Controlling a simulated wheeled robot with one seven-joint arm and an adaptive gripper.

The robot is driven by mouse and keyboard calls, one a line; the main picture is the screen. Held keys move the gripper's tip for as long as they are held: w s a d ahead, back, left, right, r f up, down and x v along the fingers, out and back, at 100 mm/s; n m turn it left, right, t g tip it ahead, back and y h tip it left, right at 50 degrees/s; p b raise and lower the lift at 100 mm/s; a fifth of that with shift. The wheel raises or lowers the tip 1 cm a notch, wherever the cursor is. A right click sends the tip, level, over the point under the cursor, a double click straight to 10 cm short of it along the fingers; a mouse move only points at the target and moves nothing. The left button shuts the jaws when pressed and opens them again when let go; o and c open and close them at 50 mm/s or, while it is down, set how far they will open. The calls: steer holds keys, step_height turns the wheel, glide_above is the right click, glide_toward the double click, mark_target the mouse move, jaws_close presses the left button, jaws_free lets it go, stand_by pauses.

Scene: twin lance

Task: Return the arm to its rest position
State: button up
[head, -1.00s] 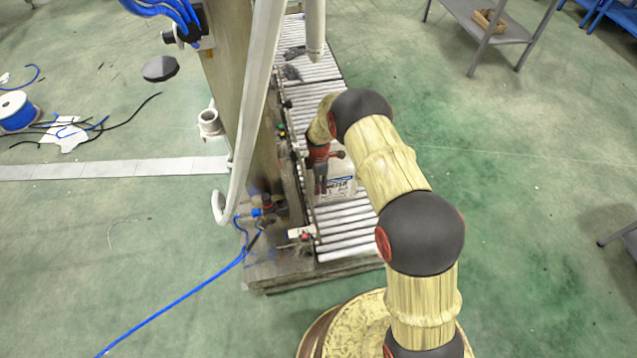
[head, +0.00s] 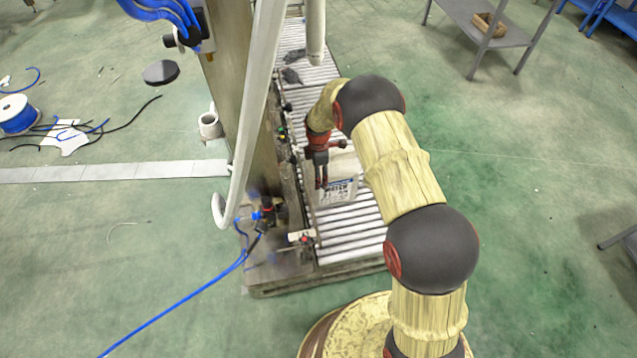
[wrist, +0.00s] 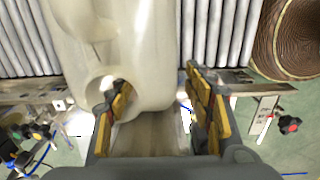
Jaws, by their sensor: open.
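My gripper (head: 320,170) hangs at the end of my bent arm above the near part of the roller conveyor. It is open. In the wrist view its two yellow-padded fingers (wrist: 158,118) stand apart, with a pale translucent jug (wrist: 140,50) just ahead of them.
The roller conveyor (head: 345,235) runs away from me. A post (head: 245,110) with a pale hanging pipe (head: 243,130) stands close left of the gripper. Valves and a blue hose (head: 180,302) lie near its foot. The green floor on the right is open up to a grey table (head: 505,28).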

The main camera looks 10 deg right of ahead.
steer(key=shift+r, duration=2.75)
steer(key=s+d+r+m+t+p, duration=0.1)
steer(key=s+r+m, duration=0.25)
steer(key=r, duration=0.75)
steer(key=s+r+m+t+p, duration=0.15)
steer(key=s+r, duration=0.25)
steer(key=r, duration=0.7)
steer(key=s+d+r+m+p, duration=0.1)
steer(key=s+r+m, duration=0.3)
steer(key=r, duration=0.7)
steer(key=s+r+m+t+p, duration=0.1)
steer(key=s+r+m, duration=0.2)
steer(key=s, duration=0.5)
steer(key=s+d+r+m+t+p, duration=0.1)
steer(key=s+r+m, duration=0.2)
steer(key=s+r, duration=0.2)
steer(key=s+r+m+t+p, duration=0.1)
steer(key=s+r+m, duration=0.2)
steer(key=s, duration=0.8)
steer(key=shift+s+d+r+p, duration=0.2)
steer(key=shift+r+p, duration=0.1)
steer(key=shift+r, duration=0.3)
